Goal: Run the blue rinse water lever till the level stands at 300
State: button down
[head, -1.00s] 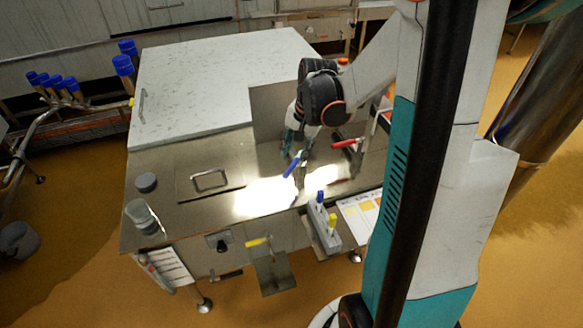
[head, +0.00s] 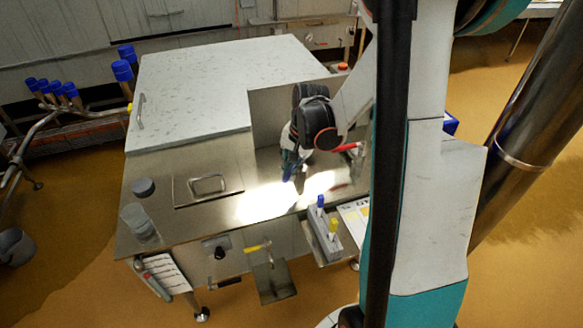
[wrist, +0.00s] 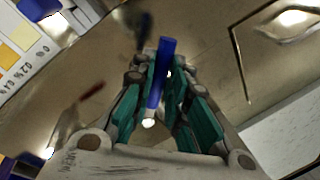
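The blue lever handle (wrist: 165,55) lies lengthwise between the teal-padded fingers of my gripper (wrist: 163,80) in the wrist view. The fingertips are close on both sides of it; whether they press on it is unclear. In the head view my gripper (head: 297,172) is low over the steel top (head: 160,230), at the blue handle, which the gripper and glare largely hide. A white panel with dark lines (head: 170,272) hangs at the front left of the unit, with a narrow tube (head: 154,284) beside it. Its markings and any water level are too small to read.
A red handle (head: 346,147) is close right of my gripper. A grey rack with blue and yellow caps (head: 323,238) stands at the front edge, beside a colour card (head: 354,217). A yellow lever (head: 257,247) projects from the front. A clear jar (head: 138,220) stands left.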

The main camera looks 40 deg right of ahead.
jog(key=shift+w, duration=0.1)
jog(key=shift+w+a+m+h, duration=0.2)
jog(key=shift+w+m, duration=0.7)
jog(key=shift+m, duration=0.6)
jog(key=shift+w+a+m+h, duration=0.15)
jog(key=shift+w+m+h, duration=0.2)
jog(key=shift+w+m, duration=0.85)
jog(key=shift+w+a+m+h, duration=0.2)
jog(key=shift+w+m, duration=0.35)
jog(key=shift+m, duration=1.25)
jog(key=shift+d, duration=0.1)
jog(key=c, duration=1.6)
grip_release()
jog(key=shift+w, duration=0.1)
jog(key=shift+o, duration=0.2)
notch_tip(320, 180, up, 12)
jog(key=s, duration=0.2)
jog(key=shift+s+a, duration=0.15)
jog(key=shift+a, duration=0.2)
